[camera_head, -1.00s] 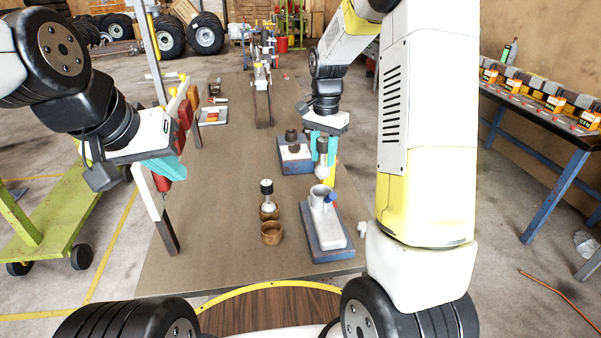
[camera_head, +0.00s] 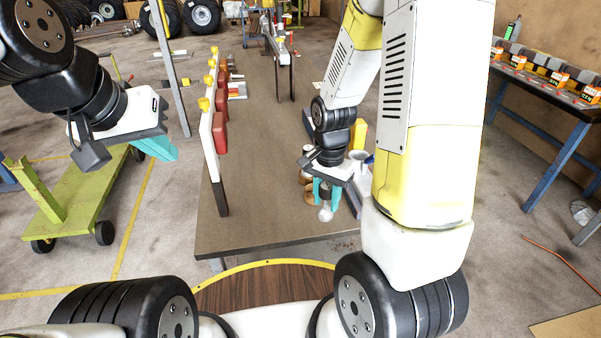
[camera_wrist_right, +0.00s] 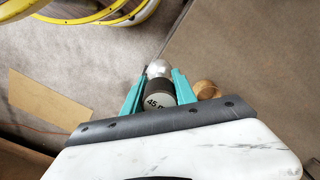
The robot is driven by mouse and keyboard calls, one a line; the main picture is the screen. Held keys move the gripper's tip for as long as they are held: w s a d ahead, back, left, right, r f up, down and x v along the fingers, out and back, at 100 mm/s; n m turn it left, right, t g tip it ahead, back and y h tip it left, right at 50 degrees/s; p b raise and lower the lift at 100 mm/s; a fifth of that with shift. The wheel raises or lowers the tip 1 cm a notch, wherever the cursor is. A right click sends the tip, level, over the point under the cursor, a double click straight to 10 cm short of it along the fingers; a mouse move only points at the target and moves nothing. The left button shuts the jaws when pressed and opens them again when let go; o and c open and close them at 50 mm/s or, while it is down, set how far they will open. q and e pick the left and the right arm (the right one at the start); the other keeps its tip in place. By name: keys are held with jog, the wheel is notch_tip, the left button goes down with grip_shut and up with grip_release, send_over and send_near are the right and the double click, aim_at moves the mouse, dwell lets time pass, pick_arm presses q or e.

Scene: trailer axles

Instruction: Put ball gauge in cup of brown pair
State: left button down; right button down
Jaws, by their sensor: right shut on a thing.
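My right gripper (camera_head: 327,190) is shut on a ball gauge, with the gauge's silver ball (camera_head: 326,213) hanging below the teal fingers. In the right wrist view, the gauge's dark body (camera_wrist_right: 158,100) reads "45" and sits between the fingers. The brown pair (camera_head: 308,191) is just left of and behind this gripper in the head view, largely hidden. One brown cup (camera_wrist_right: 207,89) shows beside the right finger in the wrist view. The held ball is apart from it. My left gripper (camera_head: 155,147) is over the floor left of the table, its jaw gap unclear.
A white upright rack (camera_head: 207,135) with red and yellow parts stands on the table's left side. A pale cup fixture (camera_head: 357,158) is partly hidden behind my right arm. The table middle (camera_head: 262,170) is clear. A green cart (camera_head: 85,200) stands left.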

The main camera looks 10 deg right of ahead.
jog(key=shift+w+f, duration=0.8)
jog(key=shift+w, duration=1.65)
jog(key=shift+w+f, duration=0.8)
jog(key=shift+w, duration=1.6)
jog(key=shift+w+f, duration=0.8)
jog(key=shift+w, duration=1.65)
jog(key=c, duration=1)
grip_release()
jog(key=shift+f, duration=0.15)
jog(key=shift+d, duration=0.1)
